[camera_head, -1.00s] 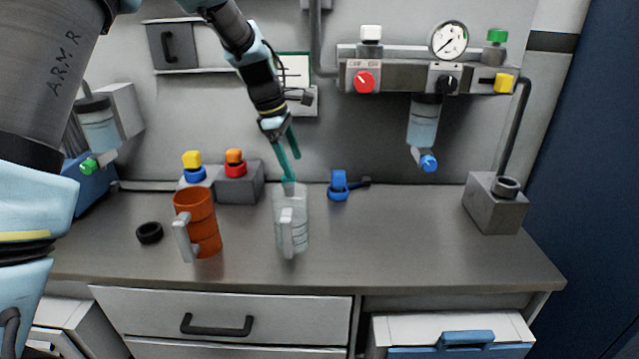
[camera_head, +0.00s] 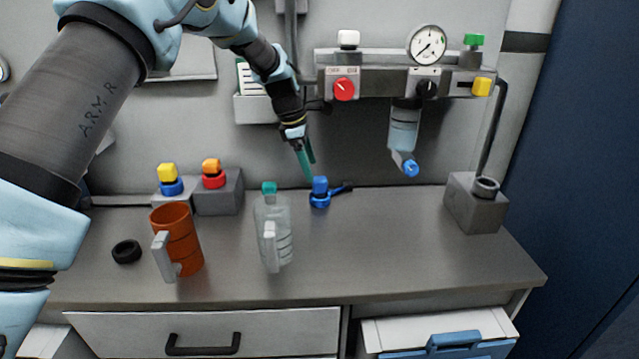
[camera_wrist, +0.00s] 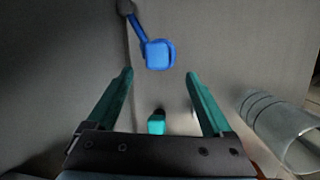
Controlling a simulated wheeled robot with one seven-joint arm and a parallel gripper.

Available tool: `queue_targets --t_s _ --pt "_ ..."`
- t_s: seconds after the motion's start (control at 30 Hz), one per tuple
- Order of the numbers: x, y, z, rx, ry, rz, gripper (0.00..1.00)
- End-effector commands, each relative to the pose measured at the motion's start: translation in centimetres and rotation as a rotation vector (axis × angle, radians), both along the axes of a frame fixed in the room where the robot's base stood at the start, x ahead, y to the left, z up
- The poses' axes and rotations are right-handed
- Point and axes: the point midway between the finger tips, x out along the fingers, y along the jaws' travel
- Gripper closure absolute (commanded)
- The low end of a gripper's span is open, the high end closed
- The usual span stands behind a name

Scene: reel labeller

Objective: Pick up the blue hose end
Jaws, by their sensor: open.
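The blue hose end (camera_head: 320,193) is on the bench near the back wall, with a blue stem running to a dark end at its right. In the wrist view the blue hose end (camera_wrist: 157,55) is ahead of the fingertips, near the middle. My gripper (camera_head: 307,165) is open and empty, with teal fingers pointing down just above and left of the hose end. In the wrist view my gripper (camera_wrist: 160,74) has its fingers apart, with nothing between the tips. I cannot tell the exact gap to the hose end.
A clear jug (camera_head: 272,235) stands left of the hose end, with a teal-topped piece (camera_head: 269,187) behind it. An orange mug (camera_head: 178,240) and black ring (camera_head: 127,252) are farther left. A filter bowl (camera_head: 404,130) hangs at right.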

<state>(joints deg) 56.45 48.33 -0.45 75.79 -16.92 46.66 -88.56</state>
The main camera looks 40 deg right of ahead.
Motion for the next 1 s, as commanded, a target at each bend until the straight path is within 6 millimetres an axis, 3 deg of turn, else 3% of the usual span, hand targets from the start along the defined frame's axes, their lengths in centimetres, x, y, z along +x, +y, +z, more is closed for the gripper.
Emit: queue_targets --t_s 0.17,0.5,0.8,1.0 --pt "-0.4 -1.0 0.1 0.001 0.0 -0.001 0.15" --pt "-0.8 -2.3 -4.3 0.001 0.001 0.0 0.15" --pt "-0.8 -2.4 -4.9 0.0 0.0 0.0 0.15" --pt "-0.8 -2.4 -4.9 0.0 0.0 0.0 0.38"
